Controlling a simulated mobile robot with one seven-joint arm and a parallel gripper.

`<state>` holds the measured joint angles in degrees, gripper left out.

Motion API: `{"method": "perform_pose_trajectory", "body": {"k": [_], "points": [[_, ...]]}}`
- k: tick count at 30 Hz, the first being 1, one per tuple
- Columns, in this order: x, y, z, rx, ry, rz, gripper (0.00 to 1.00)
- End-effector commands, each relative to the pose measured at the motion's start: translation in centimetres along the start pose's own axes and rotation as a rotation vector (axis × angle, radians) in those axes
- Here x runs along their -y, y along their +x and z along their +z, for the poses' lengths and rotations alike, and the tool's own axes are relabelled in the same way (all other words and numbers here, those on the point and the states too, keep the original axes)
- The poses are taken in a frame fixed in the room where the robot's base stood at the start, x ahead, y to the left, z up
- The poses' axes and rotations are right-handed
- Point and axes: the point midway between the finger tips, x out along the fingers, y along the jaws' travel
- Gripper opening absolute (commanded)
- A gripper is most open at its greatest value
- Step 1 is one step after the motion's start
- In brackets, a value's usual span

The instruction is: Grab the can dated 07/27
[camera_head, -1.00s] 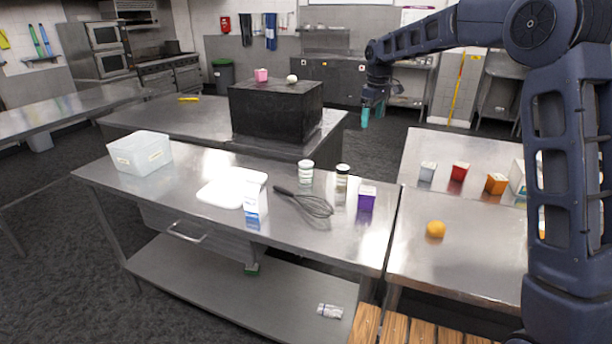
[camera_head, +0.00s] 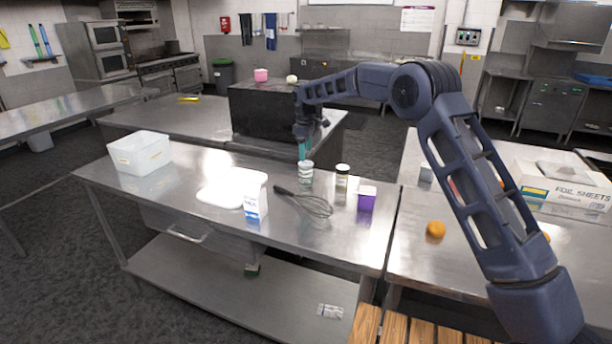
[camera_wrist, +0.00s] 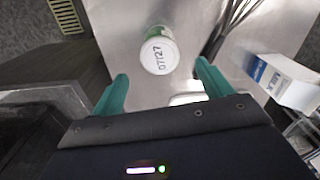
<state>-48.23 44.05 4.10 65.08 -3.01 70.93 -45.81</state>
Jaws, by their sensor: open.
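The can dated 07/27 (camera_wrist: 159,56) stands upright on the steel table, its white lid with the date facing up in the wrist view. In the head view this can (camera_head: 306,174) is white and green and stands near the table's back edge. My gripper (camera_head: 303,150) is above it, pointing down, with teal fingers. In the wrist view my gripper (camera_wrist: 162,84) is open and empty, and the can shows ahead of and between the fingertips.
A whisk (camera_head: 312,204), a purple box (camera_head: 367,199), a milk carton (camera_head: 252,200) and a white board (camera_head: 222,190) lie or stand nearby. A clear bin (camera_head: 140,152) is at the left end. A black box (camera_head: 262,112) stands on the counter behind.

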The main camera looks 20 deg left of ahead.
Motion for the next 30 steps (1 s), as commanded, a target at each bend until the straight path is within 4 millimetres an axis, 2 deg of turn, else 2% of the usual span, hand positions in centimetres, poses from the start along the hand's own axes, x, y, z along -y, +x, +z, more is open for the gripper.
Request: {"method": "perform_pose_trajectory", "body": {"k": [6, 14, 22, 25, 30], "points": [[0.1, 3.3, 0.0, 0.001, 0.0, -0.002, 0.79], [0.1, 4.9, 0.1, 0.002, 0.001, 0.0, 0.79], [0.1, 8.5, 0.2, 0.003, 0.001, -0.002, 0.79], [0.0, 9.2, 0.2, 0.001, 0.001, 0.0, 0.79], [0.0, 9.4, 0.2, 0.0, 0.001, 0.0, 0.79]]}}
